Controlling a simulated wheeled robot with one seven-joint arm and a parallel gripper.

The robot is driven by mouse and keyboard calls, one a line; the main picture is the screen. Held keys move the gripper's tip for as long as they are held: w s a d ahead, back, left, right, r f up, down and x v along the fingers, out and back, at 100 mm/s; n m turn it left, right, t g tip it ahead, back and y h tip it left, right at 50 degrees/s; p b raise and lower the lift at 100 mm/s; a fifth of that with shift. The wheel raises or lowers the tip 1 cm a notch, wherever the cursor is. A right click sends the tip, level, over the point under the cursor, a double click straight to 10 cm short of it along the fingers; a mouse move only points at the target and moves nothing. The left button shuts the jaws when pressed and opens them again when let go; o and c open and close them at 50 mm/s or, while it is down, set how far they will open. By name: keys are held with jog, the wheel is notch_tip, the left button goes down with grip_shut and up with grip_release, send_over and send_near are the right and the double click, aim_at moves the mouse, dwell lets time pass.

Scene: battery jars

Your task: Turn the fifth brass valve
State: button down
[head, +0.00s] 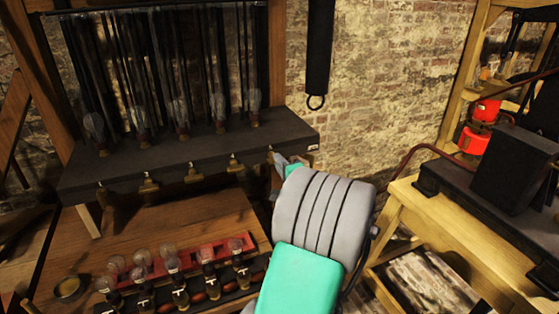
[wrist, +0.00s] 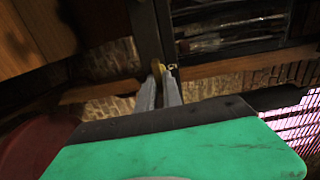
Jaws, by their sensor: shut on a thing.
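Several brass valves (head: 193,173) stick out in a row along the front edge of the dark shelf (head: 190,150) in the head view. The fifth brass valve (head: 270,154) is at the right end of the row, partly hidden by my gripper (head: 279,168). In the wrist view my gripper's (wrist: 163,74) two grey fingers are close together at a small brass piece (wrist: 157,67), shut on it. My grey and green wrist hides much of the space below the valve.
Glass jars with dark tubes stand on the shelf. Below, a wooden table (head: 165,222) holds a red rack (head: 200,257) and several small bottles (head: 180,294). At right, a wooden bench (head: 430,205) bears a black box (head: 512,165). A black strap (head: 319,50) hangs on the brick wall.

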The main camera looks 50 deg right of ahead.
jog(key=shift+m, duration=0.3)
jog(key=c, duration=1.5)
grip_release()
jog(key=b+v, duration=0.2)
jog(key=v, duration=0.5)
jog(key=shift+s+a, duration=0.15)
jog(key=shift+s, duration=0.25)
